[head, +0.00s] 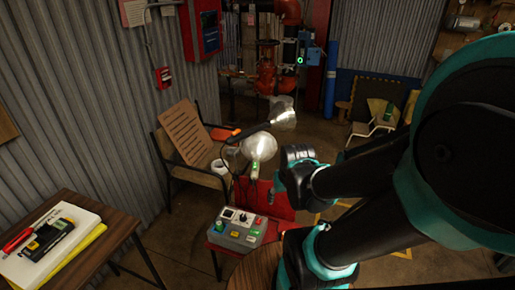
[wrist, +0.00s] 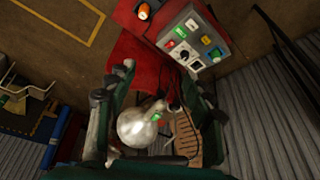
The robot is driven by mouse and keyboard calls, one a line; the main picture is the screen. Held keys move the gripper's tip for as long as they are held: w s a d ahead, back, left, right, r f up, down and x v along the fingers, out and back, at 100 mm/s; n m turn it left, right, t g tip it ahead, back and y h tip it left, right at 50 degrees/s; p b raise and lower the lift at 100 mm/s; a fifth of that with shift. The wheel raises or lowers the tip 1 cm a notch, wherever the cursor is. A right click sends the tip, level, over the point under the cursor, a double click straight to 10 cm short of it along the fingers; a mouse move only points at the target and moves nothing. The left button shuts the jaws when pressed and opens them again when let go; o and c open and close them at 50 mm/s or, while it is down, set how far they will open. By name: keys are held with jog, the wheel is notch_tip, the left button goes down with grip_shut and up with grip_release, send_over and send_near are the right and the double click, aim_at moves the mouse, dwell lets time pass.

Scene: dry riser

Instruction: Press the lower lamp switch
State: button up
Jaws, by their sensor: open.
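Two lamps with glassy bulb heads show in the head view, one above the other. The upper lamp (head: 284,113) has a dark arm. The lower lamp (head: 259,146) carries a small lit green patch (head: 255,169), which looks like its switch. My gripper (head: 287,172) is just right of the lower lamp. In the wrist view my gripper (wrist: 163,82) is open, its fingers spread on either side. One lamp (wrist: 137,128), apparently the lower, shows between the fingers with its green patch (wrist: 157,117). I cannot tell whether any finger touches it.
A grey control box (head: 238,228) with coloured buttons sits on a red stand below the lamps; it also shows in the wrist view (wrist: 192,46). A wooden chair (head: 188,140) stands behind left. A table (head: 100,225) with a notepad and meter is front left.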

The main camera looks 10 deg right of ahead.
jog(key=shift+w+r, duration=0.1)
jog(key=shift+w, duration=0.1)
jog(key=c, duration=0.4)
jog(key=shift+m+g, duration=0.5)
jog(key=shift+m, duration=0.2)
jog(key=w+r, duration=0.1)
jog(key=w, duration=0.3)
jog(key=w+a+r, duration=0.1)
jog(key=w+r, duration=0.1)
jog(key=w, duration=0.2)
jog(key=w+r, duration=0.1)
jog(key=w, duration=0.4)
jog(key=shift+a+r, duration=0.15)
jog(key=shift+r, duration=0.25)
grip_shut()
jog(key=w+a+r+m+g, duration=0.1)
jog(key=w+a, duration=0.2)
jog(key=w, duration=1.2)
jog(key=shift+w+m+h, duration=0.3)
jog(key=shift+a, duration=0.1)
